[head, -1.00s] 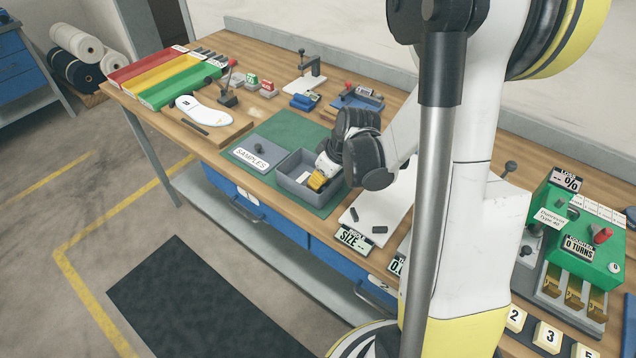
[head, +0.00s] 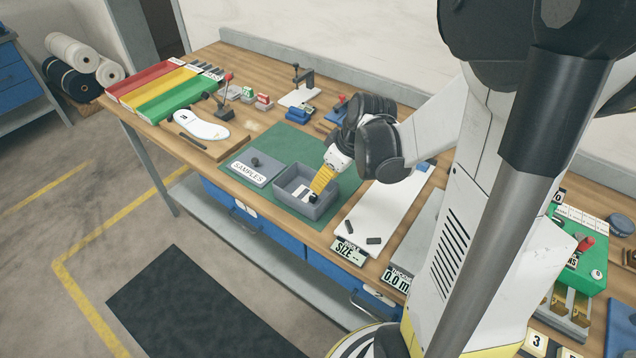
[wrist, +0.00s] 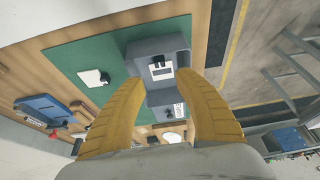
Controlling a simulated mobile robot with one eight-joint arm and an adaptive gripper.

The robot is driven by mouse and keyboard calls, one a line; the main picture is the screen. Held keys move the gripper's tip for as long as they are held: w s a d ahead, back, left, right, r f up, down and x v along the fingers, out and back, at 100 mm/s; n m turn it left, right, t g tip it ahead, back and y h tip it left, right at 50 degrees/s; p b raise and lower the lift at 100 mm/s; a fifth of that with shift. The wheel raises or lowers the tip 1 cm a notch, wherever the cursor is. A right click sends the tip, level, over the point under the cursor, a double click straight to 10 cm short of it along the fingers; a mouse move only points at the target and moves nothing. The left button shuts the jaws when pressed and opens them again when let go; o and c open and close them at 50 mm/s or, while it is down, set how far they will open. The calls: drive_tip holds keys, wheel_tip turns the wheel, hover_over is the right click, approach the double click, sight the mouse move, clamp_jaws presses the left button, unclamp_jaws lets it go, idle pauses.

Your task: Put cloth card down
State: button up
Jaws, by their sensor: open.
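A small white card with dark marks (wrist: 162,71) lies inside the grey open box (wrist: 179,45); it looks like the cloth card. In the head view the box (head: 326,209) stands on the green mat, with white pieces and a black knob partly visible inside. My gripper (wrist: 158,82) is open, its yellow fingers spread above the box with the card showing between their tips. In the head view one yellow finger (head: 322,179) reaches down over the box. A second white card with a black knob (wrist: 93,78) lies on the green mat, outside the box.
A white measuring board (head: 388,208) is to the right. Coloured trays (head: 165,92) and a white insole (head: 201,125) are at the left.

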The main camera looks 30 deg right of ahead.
drive_tip(key=shift+v, duration=1.15)
drive_tip(key=s+a+r+m+t+h, duration=0.1)
drive_tip(key=s+a+r+m+t, duration=0.2)
drive_tip(key=s+a+r, duration=0.7)
drive_tip(key=a+r+m, duration=0.1)
drive_tip(key=a, duration=0.2)
drive_tip(key=shift+a+r+h, duration=0.25)
drive_tip(key=shift+h, duration=0.15)
